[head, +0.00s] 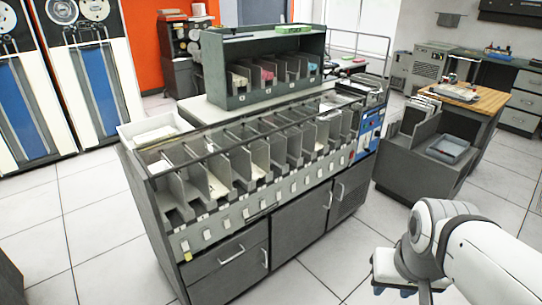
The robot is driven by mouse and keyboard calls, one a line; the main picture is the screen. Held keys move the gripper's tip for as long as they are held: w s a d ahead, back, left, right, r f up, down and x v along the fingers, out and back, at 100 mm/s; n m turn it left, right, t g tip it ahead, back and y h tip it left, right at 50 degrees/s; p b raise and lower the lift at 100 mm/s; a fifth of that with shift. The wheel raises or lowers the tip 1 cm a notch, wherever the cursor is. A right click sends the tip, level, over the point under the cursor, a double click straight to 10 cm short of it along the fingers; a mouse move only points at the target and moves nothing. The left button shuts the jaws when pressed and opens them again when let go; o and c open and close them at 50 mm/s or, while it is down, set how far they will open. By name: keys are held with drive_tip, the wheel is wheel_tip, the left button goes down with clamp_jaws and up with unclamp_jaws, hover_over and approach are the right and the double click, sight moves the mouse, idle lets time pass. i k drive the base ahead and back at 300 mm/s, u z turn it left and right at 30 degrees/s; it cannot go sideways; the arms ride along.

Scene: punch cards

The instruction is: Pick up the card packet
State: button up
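Pale cards also show in a pocket of the sorter (258,172). I cannot tell which of these is the task's card packet. My gripper (396,288) is low at the bottom right, in front of the sorter and well apart from any cards. Its fingers are small and partly hidden by my wrist, so its opening cannot be made out.
The long grey card sorter (220,262) fills the middle. A grey bin unit (408,166) with upright cards stands at right, beside a wooden-topped table (490,101). Tape cabinets (95,85) stand at left. The tiled floor (330,262) is clear in front of the sorter.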

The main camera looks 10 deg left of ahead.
sight(218, 191)
drive_tip(key=z, duration=2.35)
drive_tip(key=k, duration=1.65)
drive_tip(key=u, duration=1.65)
drive_tip(key=i, duration=1)
drive_tip(key=u, duration=0.1)
